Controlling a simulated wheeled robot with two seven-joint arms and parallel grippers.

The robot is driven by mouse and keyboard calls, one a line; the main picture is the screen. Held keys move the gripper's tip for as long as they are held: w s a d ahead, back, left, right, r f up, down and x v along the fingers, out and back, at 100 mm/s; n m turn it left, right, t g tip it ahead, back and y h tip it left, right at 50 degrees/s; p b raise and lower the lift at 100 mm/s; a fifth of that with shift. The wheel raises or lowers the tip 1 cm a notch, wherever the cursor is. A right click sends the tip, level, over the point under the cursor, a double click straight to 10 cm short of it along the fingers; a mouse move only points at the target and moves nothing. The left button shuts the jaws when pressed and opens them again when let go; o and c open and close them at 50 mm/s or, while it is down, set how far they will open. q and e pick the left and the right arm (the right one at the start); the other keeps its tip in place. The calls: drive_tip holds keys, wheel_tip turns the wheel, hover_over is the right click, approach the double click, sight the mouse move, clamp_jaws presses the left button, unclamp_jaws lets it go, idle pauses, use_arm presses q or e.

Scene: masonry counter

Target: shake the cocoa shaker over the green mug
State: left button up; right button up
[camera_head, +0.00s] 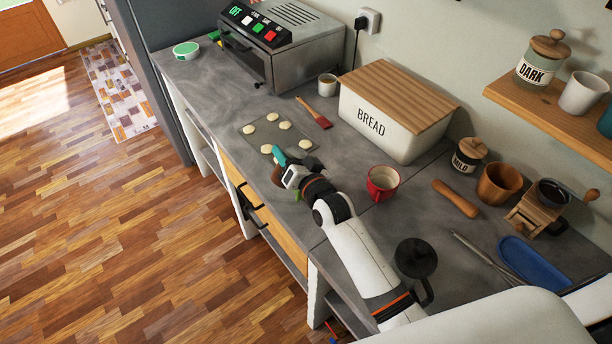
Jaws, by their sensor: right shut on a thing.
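My right gripper (288,172) is over the counter just in front of the baking mat, seen from behind and above. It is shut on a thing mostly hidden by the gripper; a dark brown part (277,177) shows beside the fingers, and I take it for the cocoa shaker. A teal piece (279,155) shows at the far side of the gripper; I cannot tell what it belongs to. A small green patch (297,194) shows just below the gripper, perhaps part of the green mug, otherwise hidden. My left gripper is not in view.
A grey mat (255,132) with pale rounds and a red brush (316,115) lie beyond the gripper. A toaster oven (285,45) is at the back.

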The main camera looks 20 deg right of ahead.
drive_tip(key=shift+f+m+b, duration=0.3)
drive_tip(key=shift+f+m, duration=0.05)
drive_tip(key=shift+m, duration=0.15)
drive_tip(key=shift+a+f+m+b, duration=0.15)
drive_tip(key=shift+f+m+b, duration=0.25)
drive_tip(key=shift+m+b, duration=0.15)
drive_tip(key=shift+f+m+b, duration=0.3)
drive_tip(key=shift+m+b, duration=0.05)
drive_tip(key=shift+m, duration=0.1)
drive_tip(key=shift+r+m+g+y, duration=0.3)
drive_tip(key=shift+m+g, duration=0.1)
drive_tip(key=shift+m, duration=0.1)
drive_tip(key=shift+s, duration=0.1)
drive_tip(key=shift+r+m, duration=0.1)
drive_tip(key=shift+m, duration=0.2)
